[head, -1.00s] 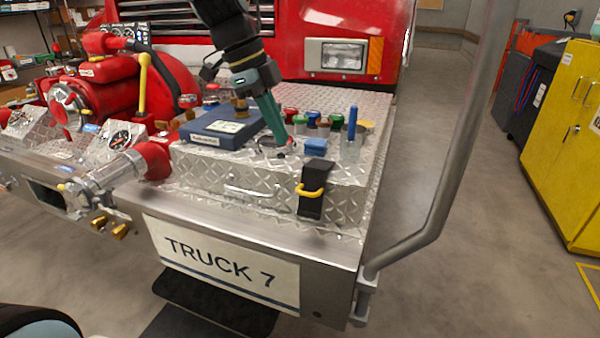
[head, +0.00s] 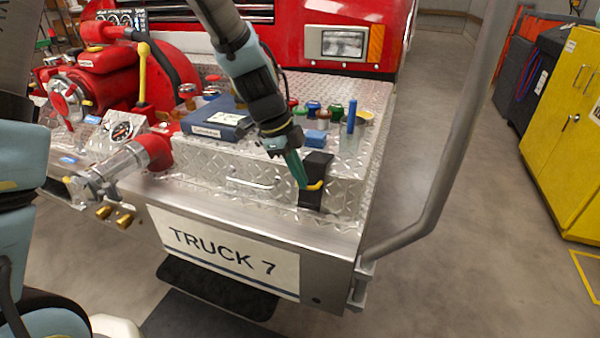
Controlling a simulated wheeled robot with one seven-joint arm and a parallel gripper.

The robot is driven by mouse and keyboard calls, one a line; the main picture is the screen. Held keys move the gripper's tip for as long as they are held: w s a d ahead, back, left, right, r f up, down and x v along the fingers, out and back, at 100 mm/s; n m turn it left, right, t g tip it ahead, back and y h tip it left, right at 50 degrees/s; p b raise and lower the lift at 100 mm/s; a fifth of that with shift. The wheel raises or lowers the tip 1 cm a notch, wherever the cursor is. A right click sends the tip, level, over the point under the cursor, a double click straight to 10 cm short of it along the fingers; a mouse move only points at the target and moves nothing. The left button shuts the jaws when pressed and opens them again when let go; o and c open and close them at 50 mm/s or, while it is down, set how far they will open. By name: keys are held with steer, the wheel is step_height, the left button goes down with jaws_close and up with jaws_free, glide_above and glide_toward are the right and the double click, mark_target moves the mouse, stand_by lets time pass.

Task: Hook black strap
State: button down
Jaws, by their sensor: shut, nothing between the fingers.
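The black strap (head: 317,166) hangs over the front right edge of the diamond-plate box (head: 345,207) on the bumper. A yellow hook or loop (head: 315,186) crosses its front, partly hidden by my fingers. My gripper (head: 303,184) points down with its teal fingers shut and empty. Its tips are at the left end of the yellow piece, in front of the strap's left side. I cannot tell whether they touch it.
A blue book-like box (head: 215,122), several coloured caps, a blue block (head: 316,139) and an upright blue marker (head: 352,117) sit on the box top. A metal handle (head: 250,182) is left of the strap. A grey rail (head: 455,150) rises at right.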

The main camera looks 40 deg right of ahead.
steer(key=shift+f, duration=0.1)
steer(key=shift+t+h, duration=0.3)
steer(key=shift+h, duration=0.1)
step_height(320, 180, down, 4)
steer(key=b, duration=0.9)
steer(key=shift+a+f+b, duration=0.15)
steer(key=shift+f+b, duration=0.05)
steer(key=shift+b, duration=0.15)
steer(key=shift+s, duration=0.1)
